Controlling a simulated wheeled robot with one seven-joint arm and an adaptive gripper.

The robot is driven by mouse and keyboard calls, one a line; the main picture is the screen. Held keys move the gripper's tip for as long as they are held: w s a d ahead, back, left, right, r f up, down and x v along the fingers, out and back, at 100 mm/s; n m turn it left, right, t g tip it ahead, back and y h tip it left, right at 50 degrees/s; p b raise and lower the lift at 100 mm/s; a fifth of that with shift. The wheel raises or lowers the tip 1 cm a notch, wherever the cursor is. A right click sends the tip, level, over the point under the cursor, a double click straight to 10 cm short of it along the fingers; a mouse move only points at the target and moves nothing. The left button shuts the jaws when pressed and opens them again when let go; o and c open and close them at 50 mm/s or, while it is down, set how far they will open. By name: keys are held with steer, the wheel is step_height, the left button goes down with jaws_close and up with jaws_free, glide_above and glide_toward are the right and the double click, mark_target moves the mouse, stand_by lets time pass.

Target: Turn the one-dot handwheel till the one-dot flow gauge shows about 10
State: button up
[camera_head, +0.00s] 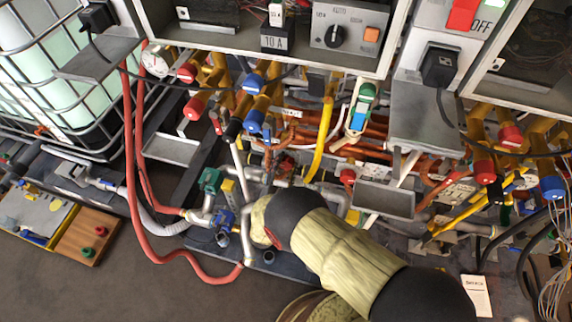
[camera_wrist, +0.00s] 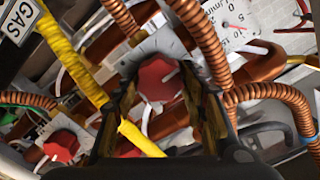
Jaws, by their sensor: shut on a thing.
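In the wrist view a red handwheel (camera_wrist: 157,78) with a pale line on its face sits between the two fingers of my gripper (camera_wrist: 160,88), which is shut on it. I cannot make out dots on wheel or gauge. In the head view my arm hides the gripper and this handwheel.
Copper corrugated hoses (camera_wrist: 205,40) and a yellow hose (camera_wrist: 75,55) run close to my fingers. Another red handwheel (camera_wrist: 62,145) is at lower left. The head view shows crowded pipes, a grey shelf box (camera_head: 384,199), a red hose (camera_head: 150,250) and a caged tank (camera_head: 50,60).

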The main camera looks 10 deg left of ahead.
steer(key=n+p, duration=0.1)
steer(key=n, duration=0.5)
steer(key=shift+a+n, duration=0.1)
steer(key=shift+n, duration=0.3)
steer(key=shift+p, duration=0.3)
steer(key=o, duration=0.9)
steer(key=s, duration=0.4)
steer(key=s+a, duration=0.1)
steer(key=s, duration=0.7)
steer(key=shift+a, duration=0.35)
steer(key=shift+w, duration=0.1)
